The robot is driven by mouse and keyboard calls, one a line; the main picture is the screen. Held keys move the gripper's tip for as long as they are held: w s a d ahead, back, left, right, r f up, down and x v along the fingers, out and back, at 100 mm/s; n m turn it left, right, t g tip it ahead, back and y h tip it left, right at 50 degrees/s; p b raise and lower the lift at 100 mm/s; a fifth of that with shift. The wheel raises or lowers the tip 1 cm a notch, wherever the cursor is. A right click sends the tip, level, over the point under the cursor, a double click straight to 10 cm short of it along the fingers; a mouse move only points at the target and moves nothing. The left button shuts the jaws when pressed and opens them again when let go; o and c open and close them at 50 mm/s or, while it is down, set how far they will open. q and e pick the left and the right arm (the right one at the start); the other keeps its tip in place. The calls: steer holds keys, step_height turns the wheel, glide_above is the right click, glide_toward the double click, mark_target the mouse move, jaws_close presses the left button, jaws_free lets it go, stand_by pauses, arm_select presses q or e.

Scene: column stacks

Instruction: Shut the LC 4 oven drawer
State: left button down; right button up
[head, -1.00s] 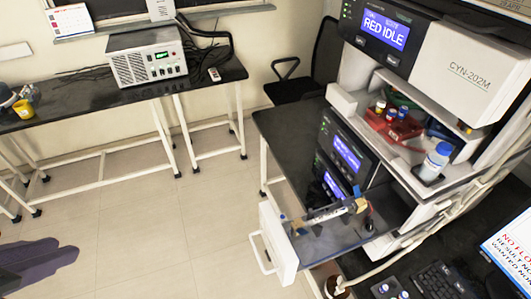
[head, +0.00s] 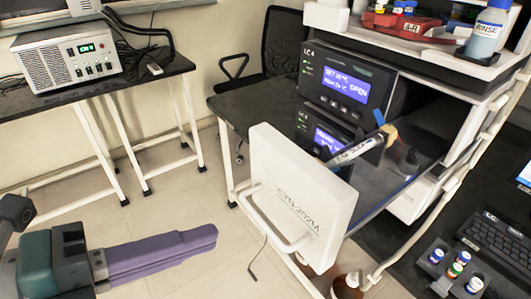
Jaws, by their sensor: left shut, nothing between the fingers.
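The LC 4 oven (head: 345,80) stands on the dark bench, with a lit blue display. Its drawer stands pulled out toward me. The white drawer front (head: 305,185), marked CYN-202M, faces me and carries a white bar handle (head: 268,228). Behind the front, a pale labelled tube (head: 355,152) lies across the open drawer. My left gripper (head: 213,236) has long purple fingers, shut and empty. It shows at the lower left, to the left of the handle and apart from it in the picture. My right gripper is not in view.
A red tray (head: 395,22) and a RINSE bottle (head: 487,32) sit on the upper shelf. A vial rack (head: 460,268) and keyboard (head: 495,240) are at lower right. A brown bottle (head: 347,286) stands below the drawer. A side table with a white instrument (head: 70,55) is at left.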

mark_target(288, 208)
arm_select(q)
steer(key=x, duration=0.9)
steer(key=shift+w+d+r, duration=0.15)
steer(key=shift+d, duration=0.1)
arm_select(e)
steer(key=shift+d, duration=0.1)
arm_select(q)
steer(key=shift+w, duration=0.15)
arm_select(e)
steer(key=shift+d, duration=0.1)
